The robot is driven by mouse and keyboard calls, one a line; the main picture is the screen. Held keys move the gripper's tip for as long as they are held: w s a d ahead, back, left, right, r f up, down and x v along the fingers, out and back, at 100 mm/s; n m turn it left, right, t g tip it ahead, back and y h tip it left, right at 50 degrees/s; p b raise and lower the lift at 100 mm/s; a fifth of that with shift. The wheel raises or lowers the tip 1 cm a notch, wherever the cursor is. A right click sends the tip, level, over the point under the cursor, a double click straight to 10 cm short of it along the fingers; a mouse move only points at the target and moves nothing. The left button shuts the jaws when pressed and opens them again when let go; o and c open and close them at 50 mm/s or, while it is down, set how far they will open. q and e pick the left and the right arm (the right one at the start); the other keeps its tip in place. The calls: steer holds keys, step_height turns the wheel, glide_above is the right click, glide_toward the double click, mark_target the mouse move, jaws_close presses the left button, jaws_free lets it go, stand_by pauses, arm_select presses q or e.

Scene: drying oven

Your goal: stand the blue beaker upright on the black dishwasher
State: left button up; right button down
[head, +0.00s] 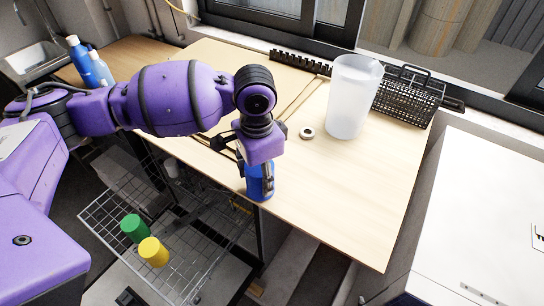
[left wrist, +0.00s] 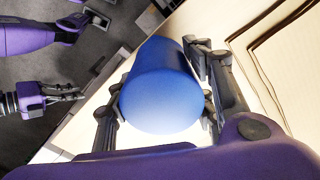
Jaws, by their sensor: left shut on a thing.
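The blue beaker (head: 259,183) is held by my left gripper (head: 255,165) at the front edge of the wooden counter. In the left wrist view the blue beaker (left wrist: 160,88) sits between the two dark fingers, which press on its sides. It looks roughly upright in the head view; whether its base touches the counter is unclear. Below the counter, a wire rack (head: 97,238) extends from a dark opening that looks like the dishwasher; my arm partly hides this area. My right gripper (left wrist: 72,92) shows small in the left wrist view; its finger gap is unclear.
A green beaker (head: 134,228) and a yellow beaker (head: 153,252) stand on the wire rack. The counter (head: 330,200) bears a tall translucent container (head: 353,98), a black wire basket (head: 408,97) and a small ring (head: 307,133). Blue bottles (head: 92,65) stand at the back left. The counter's front right is clear.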

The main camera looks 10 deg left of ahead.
arm_select(q)
steer(key=shift+f, duration=0.1)
stand_by(0.3)
steer(key=shift+f, duration=0.25)
steer(key=o, duration=1.1)
step_height(320, 180, up, 12)
stand_by(0.5)
